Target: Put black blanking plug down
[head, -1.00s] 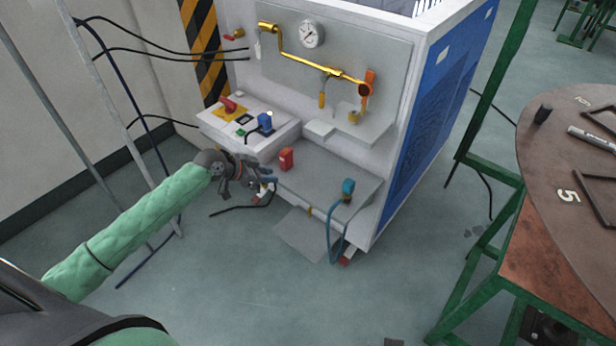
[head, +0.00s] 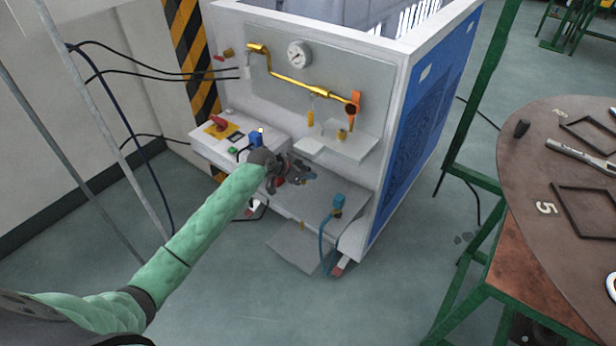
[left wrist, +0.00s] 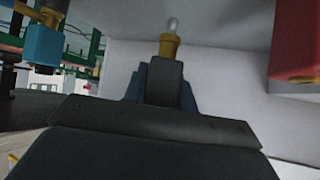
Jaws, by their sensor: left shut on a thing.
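My left gripper (head: 298,174) is over the grey lower shelf (head: 314,205) at the front of the white generator cabinet. In the left wrist view a dark upright piece, apparently the black blanking plug (left wrist: 163,82), sits between bluish fingers. The gripper is shut on it. The plug cannot be made out clearly in the head view, and I cannot tell whether it touches the shelf. My right gripper is not in view.
A teal-blue connector with a hose (head: 337,204) stands at the shelf's right front. A red block (left wrist: 296,42) is close by in the wrist view. Brass piping (head: 310,84) runs above.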

